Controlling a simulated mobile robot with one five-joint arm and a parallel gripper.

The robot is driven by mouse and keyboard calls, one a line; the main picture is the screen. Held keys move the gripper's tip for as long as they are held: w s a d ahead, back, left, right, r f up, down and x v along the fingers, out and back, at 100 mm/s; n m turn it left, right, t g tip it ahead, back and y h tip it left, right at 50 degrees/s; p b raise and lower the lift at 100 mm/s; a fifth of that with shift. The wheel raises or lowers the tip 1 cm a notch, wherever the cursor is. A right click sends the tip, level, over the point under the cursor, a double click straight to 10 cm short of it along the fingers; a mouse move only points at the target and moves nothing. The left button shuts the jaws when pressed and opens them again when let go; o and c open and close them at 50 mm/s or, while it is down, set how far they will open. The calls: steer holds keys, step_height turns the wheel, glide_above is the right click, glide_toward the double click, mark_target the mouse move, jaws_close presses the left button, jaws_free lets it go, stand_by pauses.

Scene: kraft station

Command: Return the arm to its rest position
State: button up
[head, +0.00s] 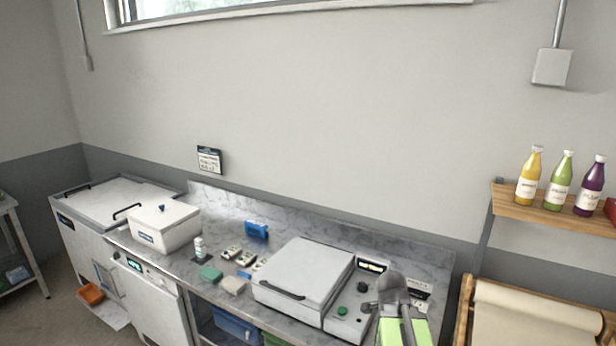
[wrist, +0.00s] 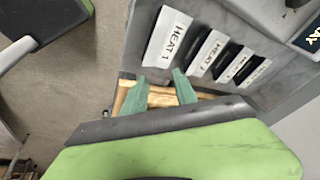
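My gripper (wrist: 163,88) shows in the wrist view. Its two teal fingers are spread apart, and nothing is held between them. Below the fingertips I see a grey panel edge and a strip of wood. My green and grey arm rises at the lower right of the head view, in front of the right end of the marble counter (head: 441,262). The fingers cannot be made out in the head view.
Close to the fingers is a row of white labels, one reading HEAT 1 (wrist: 168,37). A white lidded machine (head: 303,275) stands left of my arm. Bottles, including a green one (head: 559,185), stand on a wooden shelf (head: 550,212) at right.

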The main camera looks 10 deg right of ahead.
steer(key=a+f+n+y+b, duration=0.2)
steer(key=a+f+n, duration=0.2)
steer(key=a+n, duration=0.6)
steer(key=a+f+n+g+y+b, duration=0.1)
steer(key=a+f+n+b, duration=0.2)
steer(key=a+n, duration=0.6)
steer(key=a+f, duration=0.1)
steer(key=a, duration=0.6)
steer(key=shift+w+a+f+n+y, duration=0.35)
steer(key=shift+w+n+y, duration=0.05)
